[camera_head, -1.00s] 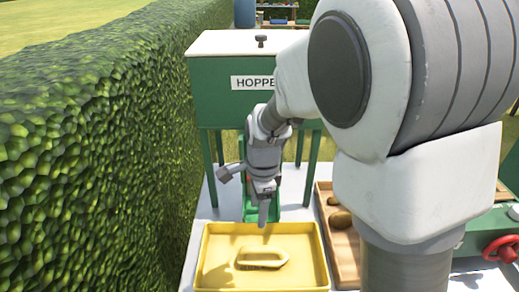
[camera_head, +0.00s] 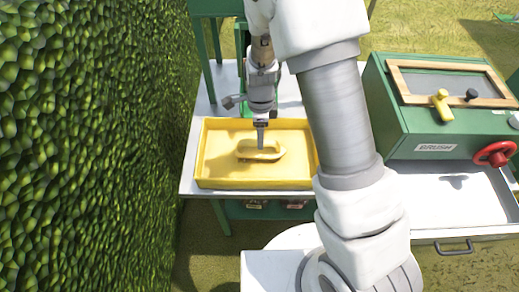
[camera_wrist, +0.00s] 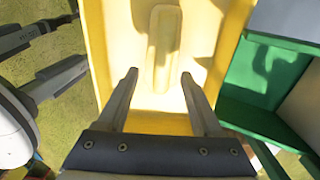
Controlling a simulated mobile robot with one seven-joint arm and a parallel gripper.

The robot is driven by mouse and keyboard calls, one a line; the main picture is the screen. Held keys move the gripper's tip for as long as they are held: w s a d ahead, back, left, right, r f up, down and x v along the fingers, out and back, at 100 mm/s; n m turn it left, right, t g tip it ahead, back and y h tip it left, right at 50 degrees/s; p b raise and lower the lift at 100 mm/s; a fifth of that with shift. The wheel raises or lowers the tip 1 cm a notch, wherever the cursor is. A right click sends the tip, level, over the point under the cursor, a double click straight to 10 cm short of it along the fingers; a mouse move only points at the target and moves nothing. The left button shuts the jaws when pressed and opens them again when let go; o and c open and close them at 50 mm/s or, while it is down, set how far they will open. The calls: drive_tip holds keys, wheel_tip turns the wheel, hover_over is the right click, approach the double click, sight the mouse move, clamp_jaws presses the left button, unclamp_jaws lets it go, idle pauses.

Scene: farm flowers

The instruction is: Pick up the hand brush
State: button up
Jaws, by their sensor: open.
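The hand brush (camera_head: 271,154), a long rounded yellow piece, lies in a shallow yellow tray (camera_head: 210,181). Its bristles cannot be made out. In the wrist view the brush (camera_wrist: 163,45) runs lengthwise away from me on the tray floor. My gripper (camera_head: 260,147) points down over the tray and overlaps the brush in the head view. In the wrist view my gripper (camera_wrist: 158,76) is open and empty. The exact height gap is hard to tell.
The tray stands on a white tabletop (camera_head: 205,100) beside a tall hedge (camera_head: 90,120). A green machine (camera_head: 440,125) labelled BRUSH, with a red handwheel (camera_head: 494,153), stands to the right. Green legs rise behind the tray. My arm hides part of the table.

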sight(245, 149)
drive_tip(key=shift+w+a+f, duration=0.1)
drive_tip(key=shift+f, duration=1.35)
drive_tip(key=shift+w+a+f, duration=0.1)
drive_tip(key=shift+f, duration=1.35)
drive_tip(key=shift+c, duration=0.3)
clamp_jaws()
